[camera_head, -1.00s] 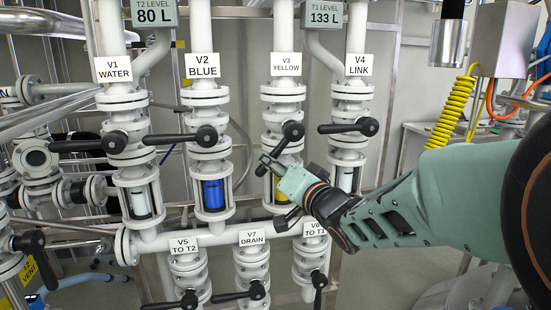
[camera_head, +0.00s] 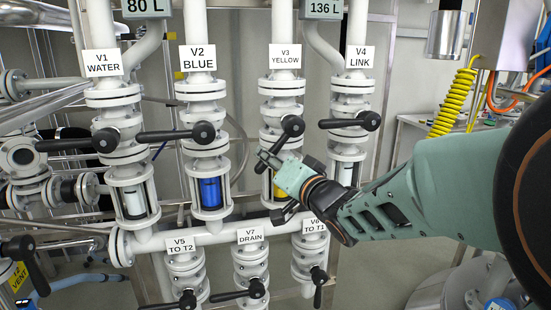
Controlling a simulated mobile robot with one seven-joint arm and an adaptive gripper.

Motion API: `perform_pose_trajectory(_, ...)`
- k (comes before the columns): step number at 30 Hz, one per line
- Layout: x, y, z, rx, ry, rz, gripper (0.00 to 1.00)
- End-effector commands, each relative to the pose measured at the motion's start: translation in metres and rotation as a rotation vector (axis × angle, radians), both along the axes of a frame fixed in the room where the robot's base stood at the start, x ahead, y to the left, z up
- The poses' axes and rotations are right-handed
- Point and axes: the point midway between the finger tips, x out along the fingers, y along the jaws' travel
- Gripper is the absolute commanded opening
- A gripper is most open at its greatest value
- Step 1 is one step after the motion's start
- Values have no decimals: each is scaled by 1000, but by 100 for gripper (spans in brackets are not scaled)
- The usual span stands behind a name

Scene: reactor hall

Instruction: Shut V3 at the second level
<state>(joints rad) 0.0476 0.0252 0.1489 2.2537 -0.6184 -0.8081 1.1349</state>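The V3 YELLOW valve (camera_head: 284,88) stands in the upper row of pipes, with its white label above it. Its black lever (camera_head: 284,136) slants down and left from a round hub, unlike the near-level levers of its neighbours. My gripper (camera_head: 262,162) is at the lower end of this lever, coming from the right. I cannot tell whether the fingers touch or enclose it. Yellow shows in the V3 sight glass (camera_head: 280,188), partly hidden behind my gripper. The T1 level display (camera_head: 322,8) reads 136 L.
The V1 (camera_head: 75,145), V2 (camera_head: 175,134) and V4 (camera_head: 349,121) levers lie near level. Below are V5 (camera_head: 170,302), V7 (camera_head: 237,294) and V6 (camera_head: 318,287). The T2 display (camera_head: 146,6) reads 80 L. A yellow coiled hose (camera_head: 452,100) hangs at right.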

Motion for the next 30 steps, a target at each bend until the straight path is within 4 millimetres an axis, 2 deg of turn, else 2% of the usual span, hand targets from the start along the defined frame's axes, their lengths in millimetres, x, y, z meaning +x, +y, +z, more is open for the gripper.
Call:
perform_pose_trajectory(1,0,0,0,0,0,0,13)
perform_pose_trajectory(5,0,0,0,0,0,0,0)
perform_pose_trajectory(20,0,1,2,24,6,1,0)
perform_pose_trajectory(30,-2,8,18,216,59,3,0)
